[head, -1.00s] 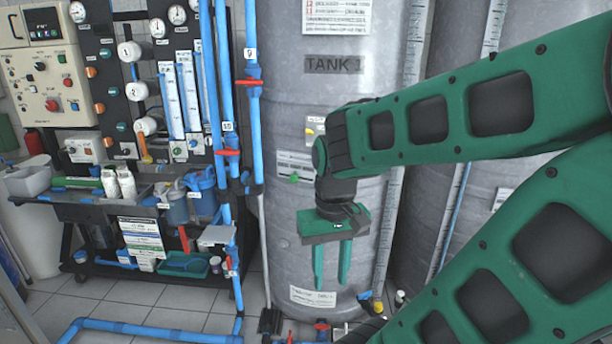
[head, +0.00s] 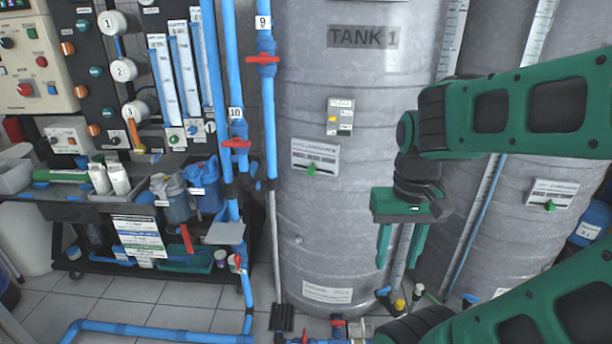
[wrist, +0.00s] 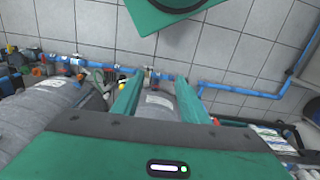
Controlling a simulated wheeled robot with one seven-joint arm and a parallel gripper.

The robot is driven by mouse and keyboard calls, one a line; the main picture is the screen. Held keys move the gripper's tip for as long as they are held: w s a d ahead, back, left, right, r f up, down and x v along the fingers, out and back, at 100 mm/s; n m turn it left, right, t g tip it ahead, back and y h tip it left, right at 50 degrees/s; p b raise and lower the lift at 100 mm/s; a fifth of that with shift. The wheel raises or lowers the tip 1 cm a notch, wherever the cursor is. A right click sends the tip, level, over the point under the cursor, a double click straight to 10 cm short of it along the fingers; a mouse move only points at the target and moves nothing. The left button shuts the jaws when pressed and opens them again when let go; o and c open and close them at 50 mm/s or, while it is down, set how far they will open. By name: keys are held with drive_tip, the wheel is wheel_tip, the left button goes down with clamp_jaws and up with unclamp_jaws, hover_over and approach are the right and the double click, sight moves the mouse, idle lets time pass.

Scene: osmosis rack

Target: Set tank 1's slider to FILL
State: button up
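Tank 1 (head: 330,225) is a tall grey ribbed cylinder with a "TANK 1" label (head: 362,37) near its top. On its front is a white slider panel (head: 314,155) with a small green slider knob (head: 312,169) at its lower edge. The panel's print is too small to read. My gripper (head: 400,262) points down in front of the tank's right side, right of and below the slider, touching nothing I can see. Its two green fingers are apart and empty. In the wrist view the fingers (wrist: 157,98) stand apart with the tank's side beyond them.
A small panel with a yellow part (head: 340,117) sits above the slider. Blue pipes with red valves (head: 235,143) run left of the tank. Another tank with its own green-knobbed slider panel (head: 552,193) stands right. Floor pipes (head: 160,333) and fittings lie at the base.

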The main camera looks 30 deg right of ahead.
drive_tip(key=w+d+f+m+g+h, duration=0.1)
drive_tip(key=w+d+f+m+h, duration=0.4)
drive_tip(key=w+d, duration=0.5)
drive_tip(key=t+h, duration=1)
drive_tip(key=t, duration=0.2)
approach(309, 172)
drive_tip(key=shift+n, duration=0.3)
drive_tip(key=x, duration=0.9)
drive_tip(key=shift+w+d, duration=0.1)
drive_tip(key=shift+d, duration=0.05)
